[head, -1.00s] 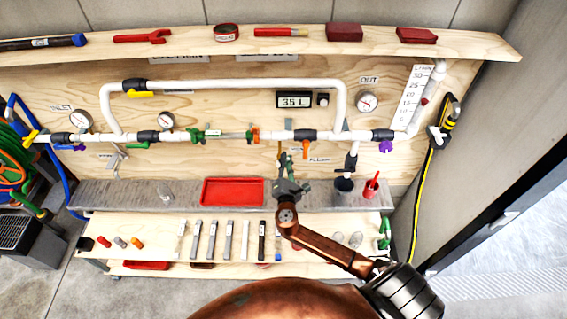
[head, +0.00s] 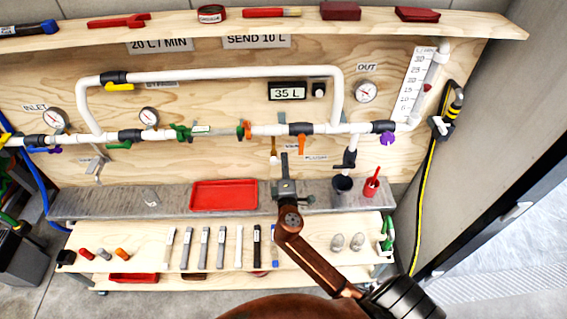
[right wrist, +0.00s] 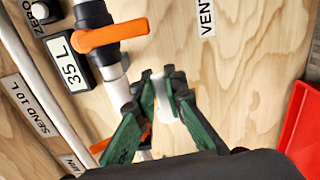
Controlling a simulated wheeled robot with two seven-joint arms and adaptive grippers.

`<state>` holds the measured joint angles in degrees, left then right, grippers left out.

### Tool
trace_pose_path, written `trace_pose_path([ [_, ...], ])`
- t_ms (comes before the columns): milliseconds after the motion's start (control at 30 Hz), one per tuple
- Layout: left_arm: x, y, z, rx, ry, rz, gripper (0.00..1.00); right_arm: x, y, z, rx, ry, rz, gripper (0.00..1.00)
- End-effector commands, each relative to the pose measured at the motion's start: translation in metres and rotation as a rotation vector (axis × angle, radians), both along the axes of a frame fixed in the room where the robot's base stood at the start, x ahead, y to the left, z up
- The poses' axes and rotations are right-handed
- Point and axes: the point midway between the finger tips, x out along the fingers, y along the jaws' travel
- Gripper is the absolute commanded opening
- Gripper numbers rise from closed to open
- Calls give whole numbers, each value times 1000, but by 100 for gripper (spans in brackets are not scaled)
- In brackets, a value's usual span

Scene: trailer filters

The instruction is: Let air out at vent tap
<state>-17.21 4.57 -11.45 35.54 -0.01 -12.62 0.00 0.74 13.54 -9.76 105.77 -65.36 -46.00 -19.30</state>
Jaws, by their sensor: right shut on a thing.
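My right gripper (head: 284,170) is below the white pipe run (head: 220,131), near its middle, left of a hanging orange lever (head: 300,145). In the right wrist view its green fingers (right wrist: 163,95) are shut on a small white piece (right wrist: 162,103). An orange handle (right wrist: 110,37) on the pipe is just beyond the fingertips. My left gripper is not in view.
The 35 L display (head: 287,91) and OUT gauge (head: 365,92) are on the board above. A red tray (head: 224,195) lies on the metal shelf to the left. A dark cup (head: 342,184) and red pot (head: 371,188) stand to the right.

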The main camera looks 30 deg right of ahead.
Motion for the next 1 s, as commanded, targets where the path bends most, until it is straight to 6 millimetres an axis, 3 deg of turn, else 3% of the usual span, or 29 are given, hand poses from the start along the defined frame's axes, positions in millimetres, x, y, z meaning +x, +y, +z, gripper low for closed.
trace_pose_path([
  [700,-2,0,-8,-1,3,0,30,0,1,-5,66,-34,2,0],
  [733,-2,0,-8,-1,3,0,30,0,1,-5,66,-34,2,13],
  [1000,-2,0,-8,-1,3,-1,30,0,1,-4,62,-36,1,29],
])
